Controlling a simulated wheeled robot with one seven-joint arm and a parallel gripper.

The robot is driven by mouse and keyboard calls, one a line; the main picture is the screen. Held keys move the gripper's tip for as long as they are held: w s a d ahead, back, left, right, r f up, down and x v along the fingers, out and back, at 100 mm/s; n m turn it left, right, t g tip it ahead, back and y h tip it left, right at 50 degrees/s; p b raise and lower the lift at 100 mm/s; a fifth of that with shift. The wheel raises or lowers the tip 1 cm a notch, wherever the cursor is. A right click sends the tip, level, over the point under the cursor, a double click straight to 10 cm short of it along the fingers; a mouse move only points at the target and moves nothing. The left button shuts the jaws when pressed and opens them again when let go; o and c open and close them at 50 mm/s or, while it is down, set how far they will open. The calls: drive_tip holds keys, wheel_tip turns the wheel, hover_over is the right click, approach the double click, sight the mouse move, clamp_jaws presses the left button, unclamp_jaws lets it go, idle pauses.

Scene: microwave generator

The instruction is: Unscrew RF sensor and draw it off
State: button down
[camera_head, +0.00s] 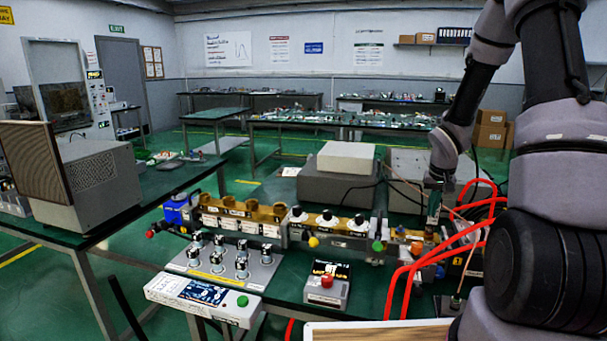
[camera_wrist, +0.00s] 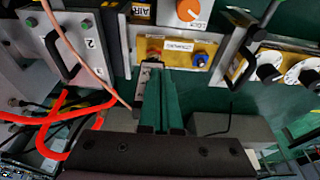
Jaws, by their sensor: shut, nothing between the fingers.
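My gripper (camera_wrist: 165,78) is shut and empty; its two green fingers lie side by side in the wrist view. In the head view, my gripper (camera_head: 433,214) points down above the right end of the waveguide row. Just beyond the fingertips is a yellow block (camera_wrist: 178,47) with an upside-down label. A blue fitting (camera_wrist: 201,60) sticks out of it, a little right of the fingertips and apart from them. I cannot tell for sure which fitting is the RF sensor. A metal piece (camera_wrist: 145,82) sits close along the left finger; whether they touch is unclear.
A copper-coloured cable (camera_wrist: 92,62) runs close to the left of my fingers. Red hoses (camera_head: 400,275) loop near my arm. White dials (camera_head: 326,221), a knob panel (camera_head: 220,262) and a red-button box (camera_head: 327,287) occupy the green bench. A grey box (camera_head: 335,184) stands behind.

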drive_tip(key=shift+s+a+x, duration=0.1)
drive_tip(key=shift+s+x, duration=0.15)
drive_tip(key=shift+x, duration=0.8)
drive_tip(key=shift+s+a+x, duration=0.1)
drive_tip(key=shift+s+x, duration=0.1)
drive_tip(key=shift+x, duration=0.85)
drive_tip(key=shift+s+x, duration=0.25)
drive_tip(key=shift+x, duration=0.8)
drive_tip(key=shift+w+d+f, duration=0.15)
drive_tip(key=shift+w+d, duration=0.05)
drive_tip(key=shift+w, duration=0.05)
drive_tip(key=shift+s+d, duration=0.1)
drive_tip(key=shift+d, duration=0.05)
drive_tip(key=shift+s+d, duration=0.15)
drive_tip(key=shift+d, duration=0.7)
drive_tip(key=shift+s, duration=0.35)
drive_tip(key=w+v, duration=0.1)
drive_tip(key=v, duration=0.5)
drive_tip(key=shift+w+d, duration=0.1)
